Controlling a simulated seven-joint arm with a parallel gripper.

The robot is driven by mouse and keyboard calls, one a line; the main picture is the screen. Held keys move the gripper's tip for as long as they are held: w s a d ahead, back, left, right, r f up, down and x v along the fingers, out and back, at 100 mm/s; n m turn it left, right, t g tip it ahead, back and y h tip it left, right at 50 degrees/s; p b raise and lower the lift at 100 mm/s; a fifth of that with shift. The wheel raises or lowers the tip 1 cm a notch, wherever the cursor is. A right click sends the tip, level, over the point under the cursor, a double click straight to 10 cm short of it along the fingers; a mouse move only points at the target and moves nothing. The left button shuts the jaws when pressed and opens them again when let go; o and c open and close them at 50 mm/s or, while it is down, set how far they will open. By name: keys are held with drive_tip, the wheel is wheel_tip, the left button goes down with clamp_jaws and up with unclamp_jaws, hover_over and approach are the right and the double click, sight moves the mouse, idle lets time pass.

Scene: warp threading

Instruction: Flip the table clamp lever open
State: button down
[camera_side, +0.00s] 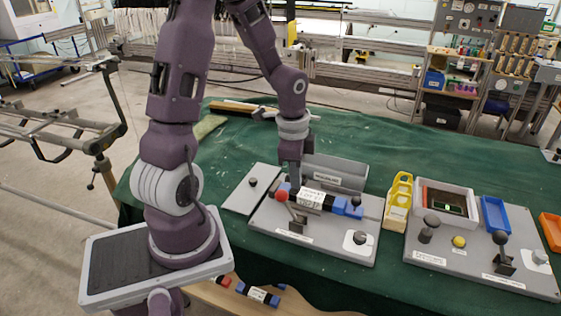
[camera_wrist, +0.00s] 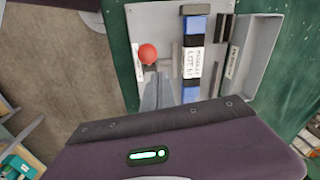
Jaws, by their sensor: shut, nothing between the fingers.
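The table clamp lever has a red ball knob (camera_side: 282,196) on a short stalk, leaning up and left from its base on the grey plate (camera_side: 330,246). In the wrist view the red knob (camera_wrist: 148,54) shows near the top middle. My gripper (camera_side: 294,186) points down just behind and beside the knob, over the left end of a blue-and-black labelled part (camera_side: 314,199). Its closed fingers show in the wrist view (camera_wrist: 157,84), just below the knob. They hold nothing. Whether they touch the lever I cannot tell; the lever's stalk and base are largely hidden in the wrist view.
A grey bin (camera_side: 340,172) stands behind the plate. A yellow holder (camera_side: 398,202) and a second board (camera_side: 470,270) with a blue tray (camera_side: 495,215), knobs and a joystick are to the right.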

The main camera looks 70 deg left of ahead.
drive_tip(key=s+a+r, duration=0.5)
drive_tip(key=shift+s+a+r, duration=0.15)
drive_tip(key=shift+s, duration=0.15)
drive_tip(key=d+r+n+t+y, duration=0.1)
drive_tip(key=d+r+n+t, duration=0.15)
drive_tip(key=d+r, duration=0.8)
drive_tip(key=s+d+r+n+t+h, duration=0.1)
drive_tip(key=s+d+n, duration=0.3)
drive_tip(key=d, duration=0.5)
drive_tip(key=s+r+t, duration=0.1)
drive_tip(key=s, duration=0.1)
drive_tip(key=shift+s+d+r+n, duration=0.15)
drive_tip(key=shift+s+r+n, duration=0.05)
drive_tip(key=shift+s+n, duration=0.2)
idle(0.3)
